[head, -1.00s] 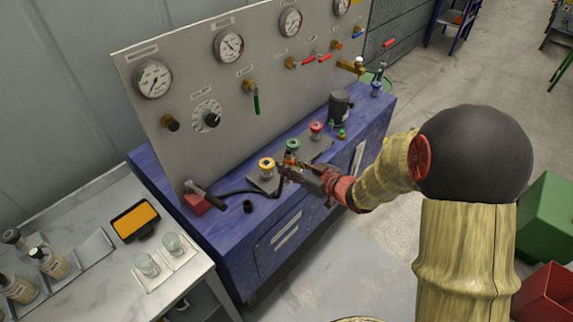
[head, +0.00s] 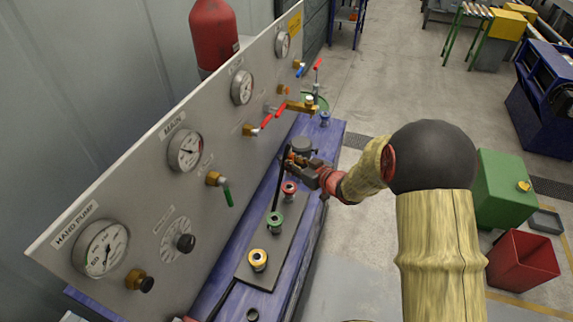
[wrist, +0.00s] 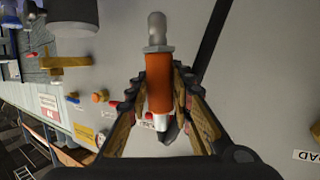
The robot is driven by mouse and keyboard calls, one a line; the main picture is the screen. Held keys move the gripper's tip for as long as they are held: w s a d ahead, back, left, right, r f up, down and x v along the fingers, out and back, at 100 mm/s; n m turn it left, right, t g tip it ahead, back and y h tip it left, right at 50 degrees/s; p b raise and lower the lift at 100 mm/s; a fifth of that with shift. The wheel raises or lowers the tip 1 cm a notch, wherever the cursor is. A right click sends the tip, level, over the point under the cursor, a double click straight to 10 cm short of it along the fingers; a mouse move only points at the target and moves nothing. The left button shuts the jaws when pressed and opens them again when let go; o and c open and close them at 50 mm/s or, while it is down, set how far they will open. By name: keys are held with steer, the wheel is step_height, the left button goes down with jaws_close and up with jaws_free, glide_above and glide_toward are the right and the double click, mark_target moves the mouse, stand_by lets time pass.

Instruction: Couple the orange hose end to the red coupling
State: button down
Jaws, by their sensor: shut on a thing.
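My gripper (head: 297,160) is shut on the orange hose end, which shows clearly in the wrist view (wrist: 159,84) between the two fingers (wrist: 160,100). Its bare metal tip points to the top of that picture. In the head view the hose end is small and partly hidden by the fingers. The red coupling (head: 289,187) stands on a grey plate on the blue bench, just below my gripper in the picture and apart from it. The black hose (head: 277,187) hangs down from the gripper toward the bench. The red coupling cannot be made out surely in the wrist view.
A green coupling (head: 274,222) and a yellow coupling (head: 257,259) stand in line on the same plate (head: 262,277). The gauge panel (head: 150,205) with knobs and levers rises close on the left. A dark grey cylinder (head: 304,146) stands behind my gripper.

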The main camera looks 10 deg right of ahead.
steer(key=shift+w+d+r, duration=0.2)
steer(key=shift+w, duration=0.15)
steer(key=shift+f, duration=0.1)
steer(key=shift+f+b, duration=2)
steer(key=shift+f, duration=0.8)
steer(key=shift+s+f+b, duration=0.1)
steer(key=shift+f+b, duration=1.45)
steer(key=shift+f, duration=0.9)
steer(key=c, duration=1.5)
jaws_free()
steer(key=shift+s, duration=0.1)
steer(key=v, duration=1.2)
steer(key=shift+a, duration=0.1)
